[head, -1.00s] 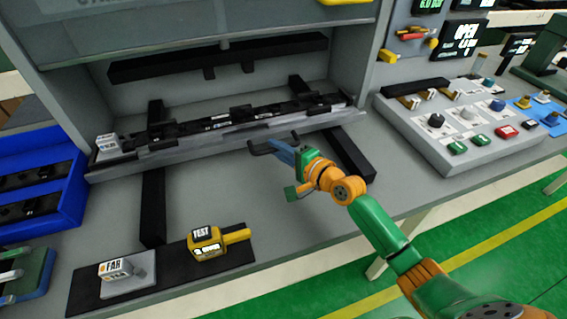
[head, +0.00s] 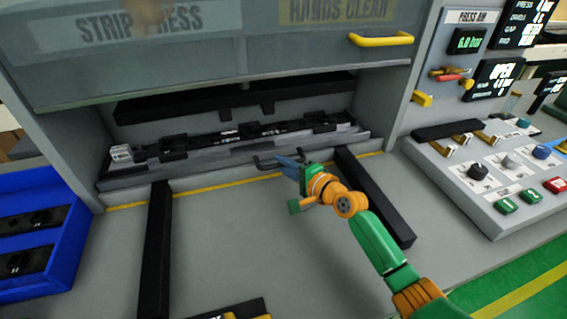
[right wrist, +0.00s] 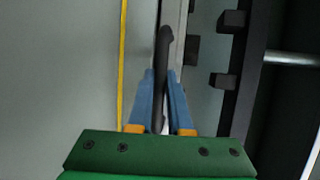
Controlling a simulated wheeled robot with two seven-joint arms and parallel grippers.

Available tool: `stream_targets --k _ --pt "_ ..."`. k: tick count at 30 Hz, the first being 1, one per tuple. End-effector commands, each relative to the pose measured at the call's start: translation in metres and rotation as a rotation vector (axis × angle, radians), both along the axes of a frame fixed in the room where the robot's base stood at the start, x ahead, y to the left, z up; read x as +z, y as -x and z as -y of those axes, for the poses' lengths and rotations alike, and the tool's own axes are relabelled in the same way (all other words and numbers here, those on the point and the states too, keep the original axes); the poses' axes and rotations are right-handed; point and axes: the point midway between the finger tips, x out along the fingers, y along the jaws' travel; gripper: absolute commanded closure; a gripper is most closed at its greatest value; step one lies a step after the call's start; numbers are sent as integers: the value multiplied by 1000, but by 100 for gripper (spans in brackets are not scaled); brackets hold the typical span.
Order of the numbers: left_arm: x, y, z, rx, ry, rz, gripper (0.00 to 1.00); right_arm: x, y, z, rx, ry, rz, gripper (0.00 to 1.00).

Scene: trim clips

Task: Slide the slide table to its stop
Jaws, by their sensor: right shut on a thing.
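The slide table (head: 200,168) is a long grey plate with a dark strip (head: 290,128) lying along it. It sits deep in the press opening, across two black rails. A yellow line on the bench shows in front of its front edge. My right gripper (head: 284,161) is shut on the dark handle (head: 262,164) at the table's front. In the right wrist view the handle bar (right wrist: 163,50) stands between the two blue fingers (right wrist: 162,85). Whether the table touches a stop is hidden. My left gripper is not in view.
The black rails (head: 155,245) and (head: 375,200) run toward the front of the bench. A dark press bar (head: 230,98) hangs above the table. A blue bin (head: 60,222) stands at left, a button panel (head: 480,175) at right. The bench between the rails is clear.

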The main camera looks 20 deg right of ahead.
Motion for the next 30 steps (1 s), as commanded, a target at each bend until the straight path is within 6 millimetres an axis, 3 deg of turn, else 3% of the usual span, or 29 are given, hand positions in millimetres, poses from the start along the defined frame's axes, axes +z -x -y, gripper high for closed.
stream_targets --k 7,8,11,20,30 --pt "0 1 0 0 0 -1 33 5 -1 1 -4 -3 13 100" --pt "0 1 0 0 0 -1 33 5 -2 1 -4 -3 14 80" --pt "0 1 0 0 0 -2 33 5 -1 1 -4 -3 13 53" --pt "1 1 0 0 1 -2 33 4 1 1 -2 -2 8 53" --pt "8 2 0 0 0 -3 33 14 53 26 -2 -2 7 53"
